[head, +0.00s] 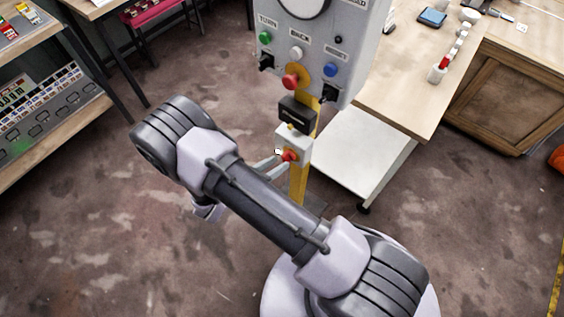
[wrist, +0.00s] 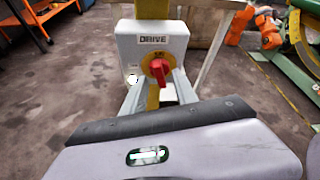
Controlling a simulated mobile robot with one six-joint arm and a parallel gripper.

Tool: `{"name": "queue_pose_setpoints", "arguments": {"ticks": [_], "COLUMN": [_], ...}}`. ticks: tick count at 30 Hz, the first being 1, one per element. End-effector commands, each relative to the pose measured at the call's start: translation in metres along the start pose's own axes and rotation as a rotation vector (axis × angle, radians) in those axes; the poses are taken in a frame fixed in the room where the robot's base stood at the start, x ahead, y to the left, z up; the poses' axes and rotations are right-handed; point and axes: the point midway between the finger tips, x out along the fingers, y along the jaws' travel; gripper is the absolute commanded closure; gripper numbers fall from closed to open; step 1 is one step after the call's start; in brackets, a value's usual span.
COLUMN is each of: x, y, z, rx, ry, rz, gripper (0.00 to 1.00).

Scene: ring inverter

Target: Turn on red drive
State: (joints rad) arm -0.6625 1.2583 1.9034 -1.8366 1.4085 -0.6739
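A grey box labelled DRIVE (wrist: 152,40) is on a yellow post and shows in the wrist view; it also shows in the head view (head: 294,142). My gripper (wrist: 159,84) is open, with one finger on each side just below the red switch. Its fingertips are close to the switch; I cannot tell whether they touch it. In the head view my gripper (head: 278,159) reaches the box from the left, its base hidden behind my arm.
Above the box is a grey control panel (head: 308,55) with green, white, blue and red buttons. A wooden workbench (head: 405,90) stands to the right. A shelf with equipment (head: 45,110) is at the left. The floor around the post is mostly clear.

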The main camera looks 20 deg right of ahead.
Motion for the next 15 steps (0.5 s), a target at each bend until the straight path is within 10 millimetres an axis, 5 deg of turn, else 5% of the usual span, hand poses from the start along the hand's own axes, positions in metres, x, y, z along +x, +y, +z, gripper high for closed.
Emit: {"name": "queue_pose_setpoints", "arguments": {"ticks": [6,15], "x": [0.029,0.034], "y": [0.0,0.0], "z": [-0.001,0.001], "rx": [0.002,0.002], "ry": [0.001,0.0], "rz": [-0.001,0.0], "gripper": [0.65,0.65]}}
